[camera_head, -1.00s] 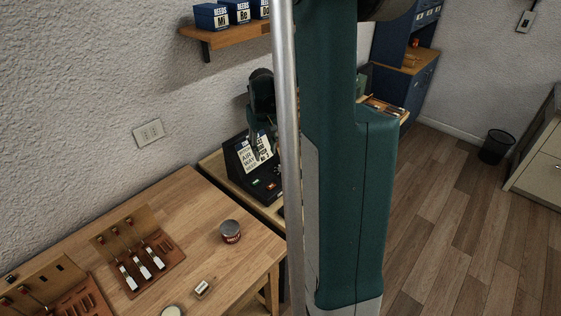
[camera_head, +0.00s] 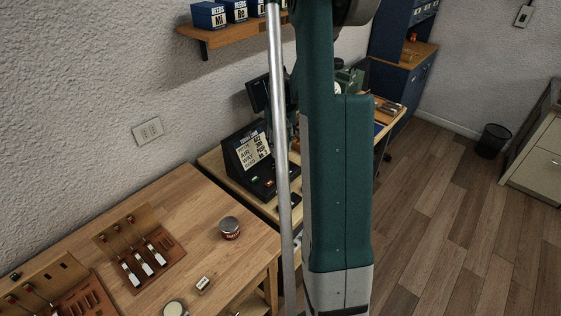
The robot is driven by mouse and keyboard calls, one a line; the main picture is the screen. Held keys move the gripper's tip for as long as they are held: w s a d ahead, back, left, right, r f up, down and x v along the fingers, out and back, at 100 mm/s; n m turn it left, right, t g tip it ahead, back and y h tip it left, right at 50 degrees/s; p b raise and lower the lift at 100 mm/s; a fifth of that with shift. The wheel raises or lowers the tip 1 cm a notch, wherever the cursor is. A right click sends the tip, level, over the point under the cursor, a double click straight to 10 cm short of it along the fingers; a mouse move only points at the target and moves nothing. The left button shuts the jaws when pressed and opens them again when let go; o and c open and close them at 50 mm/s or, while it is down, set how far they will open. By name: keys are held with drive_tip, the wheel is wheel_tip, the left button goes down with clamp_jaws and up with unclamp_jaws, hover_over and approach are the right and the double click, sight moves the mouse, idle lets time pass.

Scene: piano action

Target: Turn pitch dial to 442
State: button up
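A black console (camera_head: 240,158) with a sloped front stands on the workbench beyond the near table. It bears a printed card (camera_head: 252,150) and small lit buttons, one green and one orange. I cannot make out a pitch dial or any reading on it; the right part of the console is cut by a metal pole and my green arm. My gripper's fingers are hidden behind the pole and arm. A dark part beside the pole may belong to my wrist, but I cannot tell.
A dark screen-like panel (camera_head: 258,93) stands behind the console. Wood floor is open at right.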

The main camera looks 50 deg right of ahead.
sight(280, 162)
drive_tip(key=shift+f, duration=0.15)
drive_tip(key=shift+f, duration=3.75)
drive_tip(key=shift+c, duration=0.2)
drive_tip(key=c, duration=0.8)
